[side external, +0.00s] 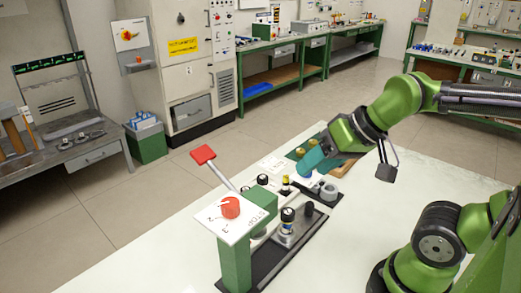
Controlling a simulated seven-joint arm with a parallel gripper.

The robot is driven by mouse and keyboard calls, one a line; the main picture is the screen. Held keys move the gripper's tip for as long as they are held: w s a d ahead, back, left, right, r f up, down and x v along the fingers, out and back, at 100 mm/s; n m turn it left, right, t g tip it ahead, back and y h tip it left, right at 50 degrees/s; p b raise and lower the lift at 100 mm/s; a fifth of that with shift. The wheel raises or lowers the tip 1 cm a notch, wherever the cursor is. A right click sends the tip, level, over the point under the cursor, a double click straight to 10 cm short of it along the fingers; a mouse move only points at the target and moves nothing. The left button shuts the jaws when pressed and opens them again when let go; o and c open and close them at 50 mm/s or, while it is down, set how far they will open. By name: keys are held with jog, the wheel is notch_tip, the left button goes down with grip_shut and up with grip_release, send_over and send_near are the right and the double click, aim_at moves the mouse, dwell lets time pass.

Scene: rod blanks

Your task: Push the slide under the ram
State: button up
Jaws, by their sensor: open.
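A bench press fixture stands on the white table, with a green column (235,262), a white panel bearing a red knob, and a red-handled lever (203,155). A dark base plate (262,270) runs back to the right from it. What looks like the slide, a grey block (284,240), sits on this plate with a black-capped cylinder (288,216) standing on it. I cannot make out the ram; the panel may hide it.
A grey ring-shaped part (328,191) and a short dark post (308,209) stand near my gripper. A green tray with brass-coloured parts (300,153) lies behind. The white table (380,225) is clear to the right of the fixture.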

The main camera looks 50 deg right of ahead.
jog(key=m+g, duration=0.4)
jog(key=m, duration=0.1)
send_over(310, 204)
jog(key=s+a, duration=0.2)
notch_tip(310, 204, down, 4)
jog(key=w+d+f+m+g+y, duration=0.2)
jog(key=d+f+m+g, duration=0.1)
jog(key=d+m, duration=0.5)
jog(key=shift+m, duration=0.5)
jog(key=x, duration=1.5)
jog(key=shift+s+a+f, duration=0.1)
jog(key=shift+a+f, duration=0.15)
jog(key=shift+a, duration=0.1)
jog(key=shift+c, duration=0.5)
grip_shut()
jog(key=shift+a, duration=0.1)
